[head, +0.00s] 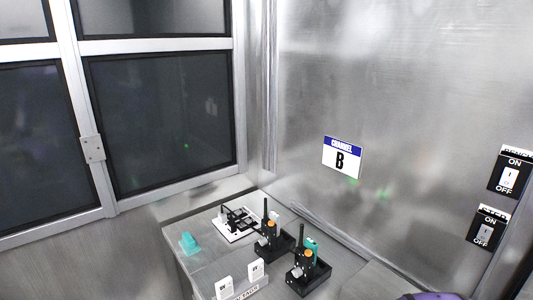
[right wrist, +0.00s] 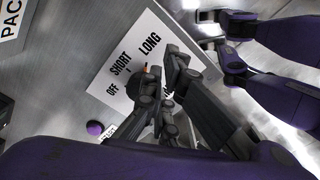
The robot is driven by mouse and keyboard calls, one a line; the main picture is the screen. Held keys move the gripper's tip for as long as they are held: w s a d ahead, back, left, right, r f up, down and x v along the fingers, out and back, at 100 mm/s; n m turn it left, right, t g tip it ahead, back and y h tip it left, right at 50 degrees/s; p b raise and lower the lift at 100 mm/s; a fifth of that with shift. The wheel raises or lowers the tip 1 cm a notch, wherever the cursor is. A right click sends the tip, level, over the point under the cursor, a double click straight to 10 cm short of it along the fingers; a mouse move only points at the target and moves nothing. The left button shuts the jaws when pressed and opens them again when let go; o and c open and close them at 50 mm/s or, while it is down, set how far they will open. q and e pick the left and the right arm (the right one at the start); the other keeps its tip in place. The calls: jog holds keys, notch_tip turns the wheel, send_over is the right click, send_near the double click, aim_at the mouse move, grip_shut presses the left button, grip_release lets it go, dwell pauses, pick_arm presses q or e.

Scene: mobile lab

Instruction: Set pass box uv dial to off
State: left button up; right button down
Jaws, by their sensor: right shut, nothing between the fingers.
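The dial's white label plate (right wrist: 108,68) shows in the right wrist view, with OFF, SHORT and LONG printed on it. The dial (right wrist: 134,88) is a dark knob, mostly hidden behind my right gripper (right wrist: 160,76). A small orange mark shows at its upper edge, on the side towards LONG. I cannot tell its exact setting. My right gripper is shut and empty, with its fingertips over or beside the dial. I cannot tell whether they touch it. The head view shows neither the dial nor a gripper.
A purple round button (right wrist: 95,128) sits below the plate. In the head view, a metal table (head: 200,262) holds radios in black chargers (head: 308,279) and a teal block (head: 189,243). ON/OFF switches (head: 489,229) are on the right wall.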

jog(key=shift+w+d+f, duration=0.1)
jog(key=shift+w+f, duration=0.1)
jog(key=shift+f, duration=0.15)
jog(key=shift+w, duration=0.25)
jog(key=shift+w+r, duration=0.1)
